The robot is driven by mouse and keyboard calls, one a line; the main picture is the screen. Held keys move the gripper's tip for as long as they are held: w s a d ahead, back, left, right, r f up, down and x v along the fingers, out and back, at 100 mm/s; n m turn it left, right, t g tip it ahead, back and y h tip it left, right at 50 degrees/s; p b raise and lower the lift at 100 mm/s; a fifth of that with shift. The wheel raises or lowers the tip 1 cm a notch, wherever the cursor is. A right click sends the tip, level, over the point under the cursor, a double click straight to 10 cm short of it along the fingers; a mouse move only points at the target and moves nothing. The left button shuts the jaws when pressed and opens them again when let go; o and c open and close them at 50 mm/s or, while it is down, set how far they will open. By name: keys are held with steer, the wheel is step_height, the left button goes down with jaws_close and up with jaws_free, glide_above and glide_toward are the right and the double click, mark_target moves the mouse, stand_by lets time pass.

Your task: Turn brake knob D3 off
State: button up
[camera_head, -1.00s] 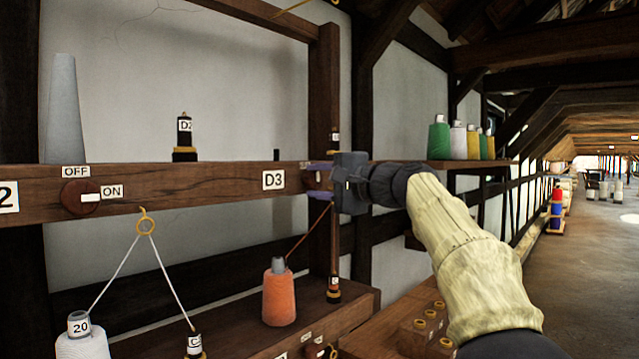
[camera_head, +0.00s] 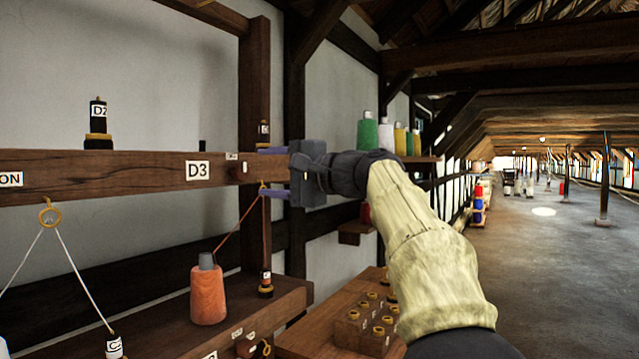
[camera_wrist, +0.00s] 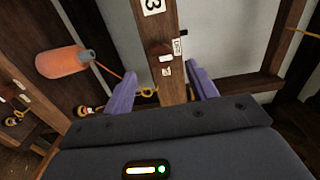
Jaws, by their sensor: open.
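Brake knob D3 is a small reddish-brown knob (camera_wrist: 158,50) on the wooden beam, just past the D3 label (camera_head: 197,171). In the head view the knob (camera_head: 238,171) is small, beside my fingers. In the wrist view its white mark (camera_wrist: 166,58) appears to point toward the lower small label (camera_wrist: 166,71), whose text I cannot read. Another small label (camera_wrist: 177,45) sits at the knob's right side there. My gripper (camera_head: 266,172) is open and empty. In the wrist view its two purple fingers (camera_wrist: 162,88) lie either side of the beam, below the knob and apart from it.
An orange cone of yarn (camera_head: 208,292) stands on the lower shelf, its strand rising near my fingers. A yellow ring (camera_wrist: 148,91) shows between the fingers. Several coloured cones (camera_head: 390,138) stand behind my gripper. The floor at right (camera_head: 545,260) is clear.

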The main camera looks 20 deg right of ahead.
steer(key=b+v, duration=0.2)
steer(key=v, duration=0.8)
steer(key=shift+s+d, duration=0.25)
steer(key=shift+s, duration=0.05)
